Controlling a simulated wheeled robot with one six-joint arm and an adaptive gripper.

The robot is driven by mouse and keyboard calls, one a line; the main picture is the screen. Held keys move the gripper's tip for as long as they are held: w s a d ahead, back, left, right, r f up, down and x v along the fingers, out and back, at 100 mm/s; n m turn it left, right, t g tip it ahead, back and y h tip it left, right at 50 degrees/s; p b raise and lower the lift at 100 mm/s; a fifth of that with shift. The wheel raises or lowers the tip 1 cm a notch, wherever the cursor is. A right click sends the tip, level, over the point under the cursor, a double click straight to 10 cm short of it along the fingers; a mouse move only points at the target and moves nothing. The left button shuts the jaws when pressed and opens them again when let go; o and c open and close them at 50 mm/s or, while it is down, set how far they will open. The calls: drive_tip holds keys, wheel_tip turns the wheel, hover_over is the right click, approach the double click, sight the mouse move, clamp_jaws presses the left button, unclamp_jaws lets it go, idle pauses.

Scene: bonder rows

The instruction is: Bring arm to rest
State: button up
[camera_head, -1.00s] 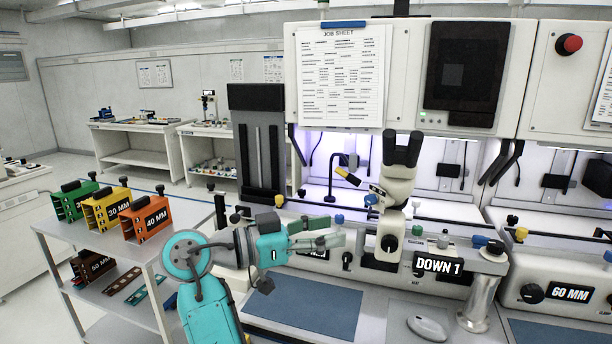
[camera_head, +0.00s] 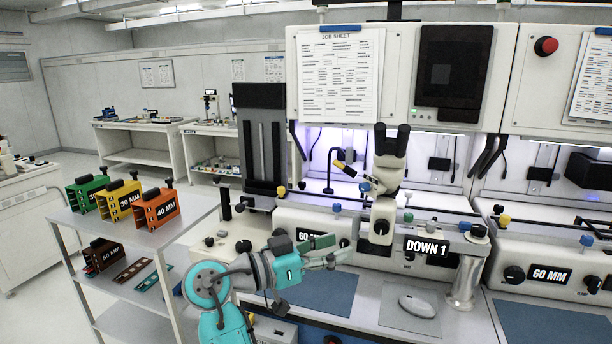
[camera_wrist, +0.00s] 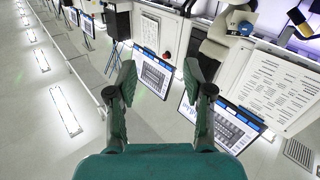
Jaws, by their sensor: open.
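My gripper (camera_head: 330,250) is at the end of my teal arm in front of the bonder bench, pointing right in the head view. In the wrist view my gripper (camera_wrist: 160,105) shows two fingers spread apart with nothing between them. The fingertips appear close to the front of the bonder (camera_head: 325,232) marked 60 MM; I cannot tell the exact gap. My forearm hides part of the bench front and the blue mat (camera_head: 325,291).
A cart (camera_head: 140,245) at left holds green (camera_head: 88,194), yellow (camera_head: 118,202) and orange (camera_head: 155,211) magazines. Floor (camera_head: 40,310) at left is clear.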

drive_tip(key=s+d+f+n+t+y, duration=0.1)
drive_tip(key=d+f+n+t+y, duration=0.2)
drive_tip(key=f, duration=0.7)
drive_tip(key=s+d+f+n+t+y, duration=0.1)
drive_tip(key=s+d+f+n+y, duration=0.3)
drive_tip(key=f, duration=0.7)
drive_tip(key=w+d+f+n+t+y, duration=0.1)
drive_tip(key=d+f+n+t, duration=0.3)
drive_tip(key=f, duration=0.6)
drive_tip(key=s+f+n+g+y, duration=0.2)
drive_tip(key=s+f+n+y, duration=0.2)
drive_tip(key=s+f, duration=0.5)
drive_tip(key=s+d+f+y, duration=0.1)
drive_tip(key=s+f+y, duration=0.1)
drive_tip(key=s, duration=0.8)
drive_tip(key=s+d+f+y, duration=0.1)
drive_tip(key=s+y, duration=0.1)
drive_tip(key=s, duration=0.8)
drive_tip(key=s+r+m+t, duration=0.1)
drive_tip(key=s+r+m, duration=0.2)
drive_tip(key=s+r, duration=0.9)
drive_tip(key=s, duration=0.4)
drive_tip(key=shift+d+r, duration=0.15)
drive_tip(key=shift+d, duration=0.25)
